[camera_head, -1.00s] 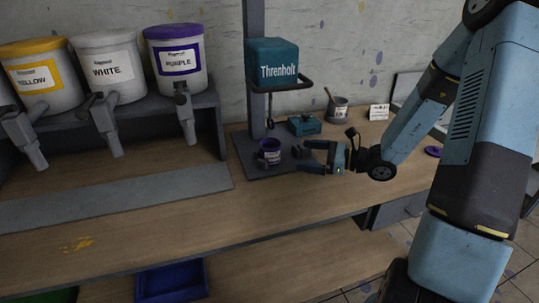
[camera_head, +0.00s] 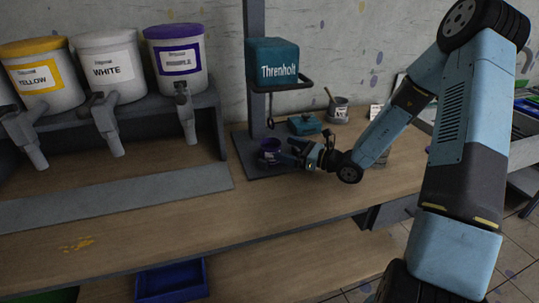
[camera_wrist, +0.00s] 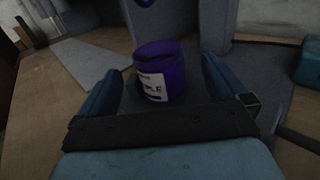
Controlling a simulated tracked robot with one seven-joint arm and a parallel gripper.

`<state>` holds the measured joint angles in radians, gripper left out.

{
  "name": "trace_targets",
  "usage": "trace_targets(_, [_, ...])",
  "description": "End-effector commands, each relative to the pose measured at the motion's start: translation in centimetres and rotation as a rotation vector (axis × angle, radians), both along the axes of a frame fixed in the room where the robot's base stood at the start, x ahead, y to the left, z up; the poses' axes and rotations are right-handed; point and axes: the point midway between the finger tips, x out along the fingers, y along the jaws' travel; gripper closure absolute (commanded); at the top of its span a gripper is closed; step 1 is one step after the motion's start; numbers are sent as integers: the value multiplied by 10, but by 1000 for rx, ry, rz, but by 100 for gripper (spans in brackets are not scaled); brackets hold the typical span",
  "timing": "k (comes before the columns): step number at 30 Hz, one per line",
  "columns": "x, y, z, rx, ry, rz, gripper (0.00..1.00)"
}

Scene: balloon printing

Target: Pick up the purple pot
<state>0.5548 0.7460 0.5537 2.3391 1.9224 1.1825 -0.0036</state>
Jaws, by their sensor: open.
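The purple pot (camera_head: 267,150) stands upright on the grey base of the Threnholt machine (camera_head: 272,65), under its teal head. It is a small open pot with a white label; the label reads partly "PLE" in the wrist view (camera_wrist: 160,72). My gripper (camera_head: 290,153) is open, just right of the pot and close to it. In the wrist view the two blue fingers (camera_wrist: 160,92) stand to the left and right of the pot, with the pot between and slightly beyond them. I cannot tell whether a finger touches it.
Yellow (camera_head: 40,78), white (camera_head: 108,72) and purple (camera_head: 178,58) paint dispensers stand on a rack at the left. A teal box (camera_head: 304,125) and a grey pot with a stick (camera_head: 338,108) sit behind my gripper.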

Motion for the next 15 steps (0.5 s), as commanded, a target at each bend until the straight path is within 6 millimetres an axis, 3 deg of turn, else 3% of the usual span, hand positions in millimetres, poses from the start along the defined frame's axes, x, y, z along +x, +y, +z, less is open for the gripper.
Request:
trace_targets(5, [3,7,0,1,0,0,0])
trace_targets(15, [21,44,-1,0,0,0,0])
